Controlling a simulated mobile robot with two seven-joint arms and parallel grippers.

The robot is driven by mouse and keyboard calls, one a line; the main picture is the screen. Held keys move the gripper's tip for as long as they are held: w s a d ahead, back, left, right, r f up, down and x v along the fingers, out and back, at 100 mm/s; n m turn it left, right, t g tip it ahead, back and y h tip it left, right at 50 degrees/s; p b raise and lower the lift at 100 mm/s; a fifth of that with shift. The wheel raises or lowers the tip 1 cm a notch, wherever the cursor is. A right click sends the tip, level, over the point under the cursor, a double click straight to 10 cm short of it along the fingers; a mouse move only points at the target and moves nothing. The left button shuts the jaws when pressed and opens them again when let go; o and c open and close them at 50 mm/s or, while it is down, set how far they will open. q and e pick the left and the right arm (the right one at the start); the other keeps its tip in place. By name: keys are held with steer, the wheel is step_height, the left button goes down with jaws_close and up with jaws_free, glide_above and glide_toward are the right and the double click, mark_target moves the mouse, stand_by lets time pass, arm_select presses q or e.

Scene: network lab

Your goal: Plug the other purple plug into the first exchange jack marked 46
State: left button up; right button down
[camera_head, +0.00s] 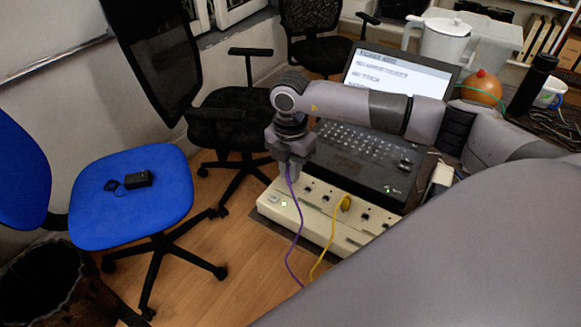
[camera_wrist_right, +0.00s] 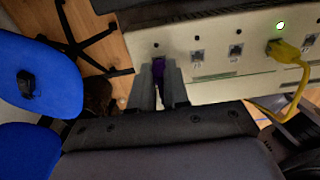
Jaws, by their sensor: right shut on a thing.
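The exchange is a long cream box (camera_head: 322,212) in front of the laptop, with a row of jacks. My right gripper (camera_head: 291,177) is over its left part, pointing down. In the right wrist view its fingers (camera_wrist_right: 161,82) are shut on a purple plug (camera_wrist_right: 158,67) at the jack panel. A purple cable (camera_head: 291,225) hangs down from it. The fingers hide the jack under the plug, so I cannot tell whether it is inserted. Two empty jacks (camera_wrist_right: 197,56) and (camera_wrist_right: 235,50) show to its right, with labels too small to read surely. My left gripper is out of view.
A yellow plug (camera_head: 346,203) with a yellow cable (camera_wrist_right: 296,98) sits in a jack farther right. An open laptop (camera_head: 362,155) stands behind the exchange. A blue chair (camera_head: 130,195) with a small black device and black chairs stand to the left; floor shows between.

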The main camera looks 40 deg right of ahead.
steer(key=shift+f, duration=0.15)
steer(key=c, duration=1)
jaws_free()
steer(key=shift+c, duration=0.2)
step_height(320, 180, up, 7)
steer(key=shift+r, duration=0.1)
